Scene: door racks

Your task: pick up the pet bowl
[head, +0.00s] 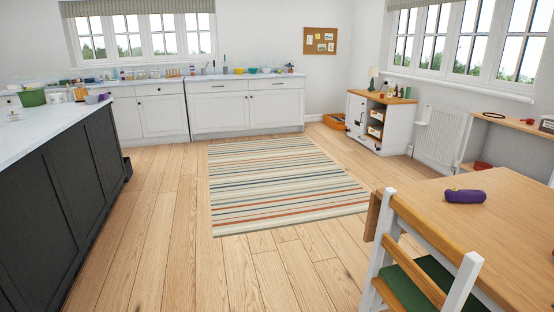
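No thing in the head view can be told for sure as the pet bowl. A small red, rounded object (482,166) sits low under the desk at the right; it is too small to tell what it is. Several small bowl-like things stand on the far counter, among them a teal one (252,70). A small greyish-purple bowl shape (92,99) is on the dark island at the left. Neither of my grippers shows in this view.
The dark island (62,195) with a pale top borders the left.

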